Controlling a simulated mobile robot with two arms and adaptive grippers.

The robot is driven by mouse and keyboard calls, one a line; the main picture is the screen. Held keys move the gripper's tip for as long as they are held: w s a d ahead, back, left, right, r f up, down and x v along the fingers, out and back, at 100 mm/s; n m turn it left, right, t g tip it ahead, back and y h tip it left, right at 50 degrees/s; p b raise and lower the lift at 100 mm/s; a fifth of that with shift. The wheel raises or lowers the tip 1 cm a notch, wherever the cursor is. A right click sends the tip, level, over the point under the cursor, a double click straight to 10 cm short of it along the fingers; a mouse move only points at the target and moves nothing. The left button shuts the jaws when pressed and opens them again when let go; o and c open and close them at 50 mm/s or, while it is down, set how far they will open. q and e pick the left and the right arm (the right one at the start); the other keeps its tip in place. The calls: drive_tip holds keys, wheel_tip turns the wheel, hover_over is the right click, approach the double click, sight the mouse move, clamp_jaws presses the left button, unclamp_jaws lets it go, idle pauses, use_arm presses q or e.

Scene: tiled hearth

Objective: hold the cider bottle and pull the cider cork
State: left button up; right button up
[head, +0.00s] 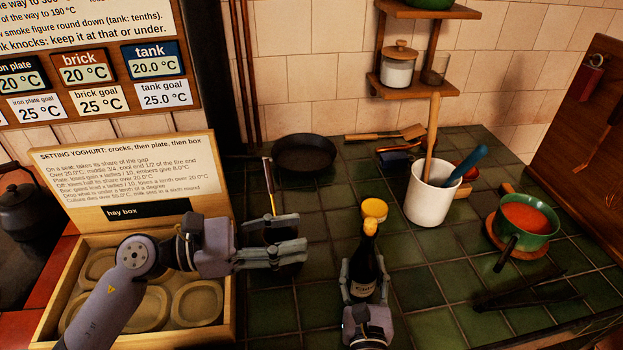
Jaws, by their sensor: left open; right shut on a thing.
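The dark cider bottle (368,272) with a pale label stands upright on the green tiles in the head view. A tan cork (370,228) sits in its top. My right gripper (361,272) comes from the front edge and is shut around the bottle's body, hiding its lower part. My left gripper (303,238) is open and empty to the left of the bottle, its fingers pointing right towards the neck, with a clear gap between.
A round yellow-topped thing (375,208) is just behind the cork. A white crock (430,196) with utensils and a green pot (523,222) stand right. A black pan (304,153) lies behind. The hay box (226,318) is left, partly under my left arm.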

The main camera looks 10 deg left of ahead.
sight(365, 223)
use_arm(q)
drive_tip(key=x, duration=1.2)
drive_tip(key=shift+c, duration=0.4)
drive_tip(key=shift+w, duration=0.1)
clamp_jaws()
drive_tip(key=shift+o, duration=0.4)
unclamp_jaws()
drive_tip(key=shift+a, duration=0.1)
drive_tip(key=v, duration=1.2)
drive_tip(key=shift+c, duration=0.5)
